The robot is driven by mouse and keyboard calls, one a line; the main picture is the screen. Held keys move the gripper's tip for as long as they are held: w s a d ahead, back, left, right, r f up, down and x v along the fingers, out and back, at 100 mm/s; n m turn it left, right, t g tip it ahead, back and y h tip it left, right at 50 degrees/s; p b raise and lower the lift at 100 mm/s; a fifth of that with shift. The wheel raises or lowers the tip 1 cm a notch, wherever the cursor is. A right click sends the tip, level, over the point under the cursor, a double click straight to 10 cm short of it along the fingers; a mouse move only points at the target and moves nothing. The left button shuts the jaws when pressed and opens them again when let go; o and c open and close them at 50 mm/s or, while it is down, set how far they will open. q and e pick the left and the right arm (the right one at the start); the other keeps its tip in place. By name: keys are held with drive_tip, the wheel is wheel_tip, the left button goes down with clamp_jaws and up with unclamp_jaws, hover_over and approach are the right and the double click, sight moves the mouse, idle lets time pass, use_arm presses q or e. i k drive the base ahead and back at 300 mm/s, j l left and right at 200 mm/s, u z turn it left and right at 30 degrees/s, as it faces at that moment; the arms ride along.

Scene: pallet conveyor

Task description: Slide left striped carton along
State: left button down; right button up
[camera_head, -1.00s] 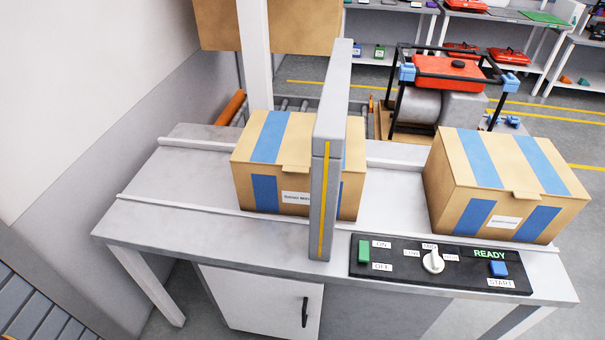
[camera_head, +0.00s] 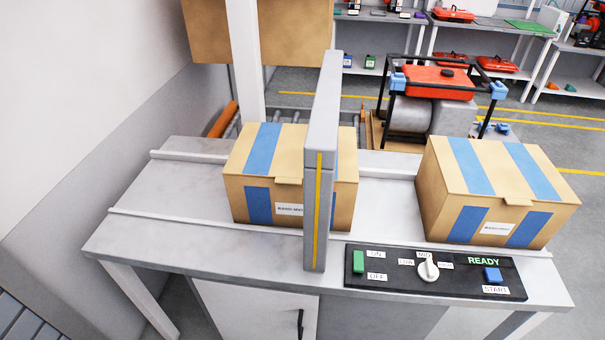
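The left striped carton (camera_head: 236,200) is a brown box with blue stripes and a white label on its front. It stands upright on the grey conveyor table (camera_head: 180,200), between the two low guide rails, partly hidden behind a grey upright post (camera_head: 318,160) with a yellow line. A second blue-striped carton (camera_head: 446,200) stands on the table to the right, apart from the first. Neither of my grippers shows in the view.
A control panel (camera_head: 390,284) on the table's front edge has a green switch, a white knob, a blue START button and a lit READY sign. A red-topped machine (camera_head: 442,80) stands behind. The table's left end is clear.

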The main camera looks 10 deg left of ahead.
sight(252, 200)
drive_tip(key=i+j+z, duration=0.15)
drive_tip(key=j, duration=0.5)
drive_tip(key=j+z, duration=0.15)
drive_tip(key=j, duration=0.55)
